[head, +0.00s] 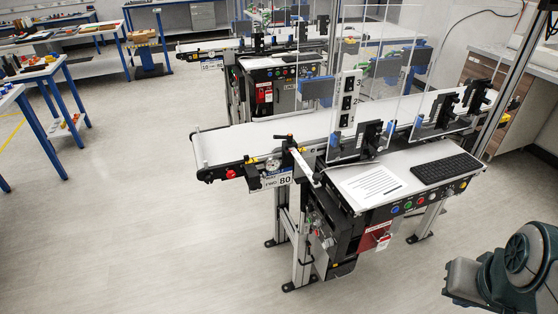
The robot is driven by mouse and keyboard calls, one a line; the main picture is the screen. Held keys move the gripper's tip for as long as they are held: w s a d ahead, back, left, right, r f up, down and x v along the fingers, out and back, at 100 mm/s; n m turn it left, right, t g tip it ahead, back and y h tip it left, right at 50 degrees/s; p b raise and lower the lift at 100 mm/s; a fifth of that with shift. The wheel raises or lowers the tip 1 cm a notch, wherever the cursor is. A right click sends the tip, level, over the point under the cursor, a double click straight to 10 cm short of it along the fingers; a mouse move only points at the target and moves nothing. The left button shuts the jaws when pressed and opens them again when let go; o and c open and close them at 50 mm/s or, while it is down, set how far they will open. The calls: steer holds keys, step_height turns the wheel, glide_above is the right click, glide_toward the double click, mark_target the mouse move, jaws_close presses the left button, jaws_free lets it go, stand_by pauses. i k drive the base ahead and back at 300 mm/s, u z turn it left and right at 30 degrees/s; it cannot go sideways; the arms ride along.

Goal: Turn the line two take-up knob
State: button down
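The nearer belt conveyor (230,143) stands in the middle of the head view, with a white belt and dark side rails. A sign (285,180) below its left part shows "80"; the smaller lettering is too small to read surely. A red knob-like part (231,174) sits on the side rail near its left end. A round pale dial or knob (273,165) sits to its right, beside a black lever-like part (286,138). I cannot tell which one is the take-up knob. A dark green and grey link of my arm (515,265) shows at lower right; my gripper is out of view.
A second conveyor (210,45) with its own sign (212,65) stands farther back. A control shelf (400,165) with a keyboard (447,168) and clear guard panels are on the nearer conveyor's right side. Blue-legged tables (55,120) stand left. The floor (130,220) at lower left is clear.

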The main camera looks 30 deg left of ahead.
mark_target(230, 174)
steer(key=u, duration=0.65)
steer(key=i, duration=0.85)
steer(key=u, duration=2.85)
steer(key=k, duration=0.2)
steer(key=z, duration=0.35)
